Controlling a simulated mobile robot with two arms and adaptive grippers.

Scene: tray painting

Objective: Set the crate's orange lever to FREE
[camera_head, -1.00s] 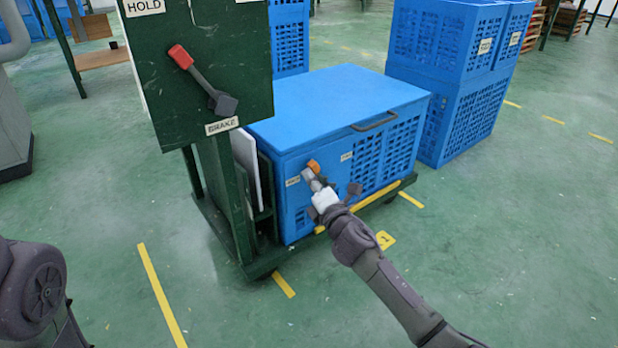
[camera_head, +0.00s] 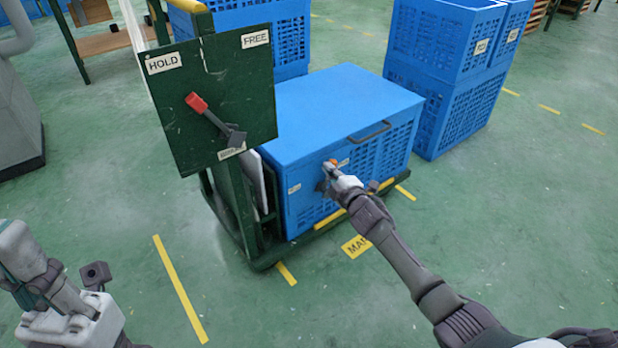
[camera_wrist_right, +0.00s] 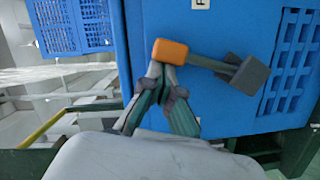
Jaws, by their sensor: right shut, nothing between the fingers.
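The blue crate (camera_head: 300,165) sits on a green cart. The orange lever tip (camera_head: 333,162) shows on its front face, between a left label (camera_head: 294,188) and a right label (camera_head: 343,162), nearer the right one. The head view cannot make out their words. In the right wrist view the orange tip (camera_wrist_right: 170,51) sits on a grey bar running to a dark block (camera_wrist_right: 247,75). My right gripper (camera_wrist_right: 158,72) is shut and empty, its fingertips right against or just beside the orange tip. My left gripper's fingers are not seen, only parts of the left arm.
A green panel (camera_head: 245,85) on the cart bears HOLD and FREE labels and a separate red-tipped lever (camera_head: 198,103) pointing toward HOLD. Stacked blue crates (camera_head: 455,75) stand behind right. The green floor (camera_head: 500,240) at the right is open.

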